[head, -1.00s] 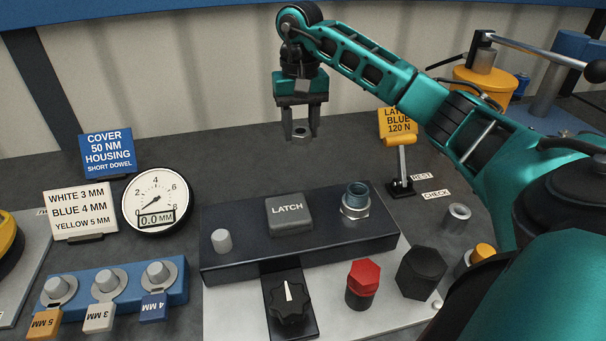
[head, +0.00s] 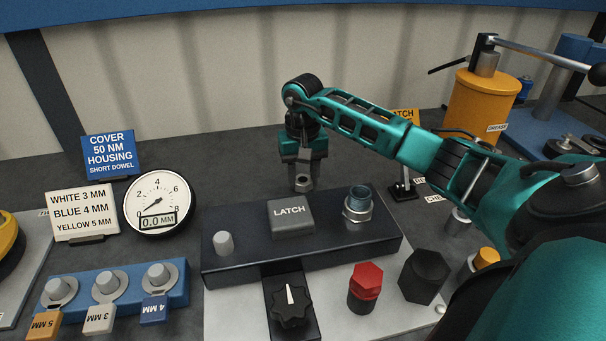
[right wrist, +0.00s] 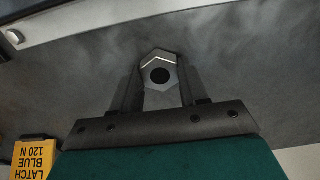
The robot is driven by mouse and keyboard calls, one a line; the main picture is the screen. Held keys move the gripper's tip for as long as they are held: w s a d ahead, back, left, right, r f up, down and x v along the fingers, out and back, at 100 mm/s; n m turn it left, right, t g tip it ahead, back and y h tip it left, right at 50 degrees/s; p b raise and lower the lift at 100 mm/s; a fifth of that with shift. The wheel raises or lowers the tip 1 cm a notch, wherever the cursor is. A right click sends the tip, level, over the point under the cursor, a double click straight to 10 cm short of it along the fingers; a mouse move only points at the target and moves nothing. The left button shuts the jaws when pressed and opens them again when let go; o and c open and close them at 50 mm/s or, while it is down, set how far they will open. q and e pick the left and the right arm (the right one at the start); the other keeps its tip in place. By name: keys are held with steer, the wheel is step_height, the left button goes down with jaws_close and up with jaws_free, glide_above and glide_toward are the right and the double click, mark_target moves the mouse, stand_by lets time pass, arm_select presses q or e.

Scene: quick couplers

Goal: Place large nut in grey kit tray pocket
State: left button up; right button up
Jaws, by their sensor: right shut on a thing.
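My right gripper (head: 302,184) is shut on a grey hexagonal nut (head: 301,183) and holds it at its fingertips, behind the dark LATCH block. In the right wrist view the nut (right wrist: 160,75) sits between the two fingers (right wrist: 160,90), its dark round hole facing the camera. The grey kit tray with its pocket cannot be made out for certain in these frames. My left gripper is not in view.
The dark block with the LATCH button (head: 290,216) and a threaded coupler (head: 358,205) stands in front of the gripper. A dial gauge (head: 158,206) and sign cards stand at left. A yellow cylinder (head: 482,108) stands at back right. Bare bench lies behind the block.

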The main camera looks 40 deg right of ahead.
steer(key=o, duration=0.6)
steer(key=shift+f, duration=0.2)
steer(key=o, duration=0.5)
steer(key=shift+r, duration=0.1)
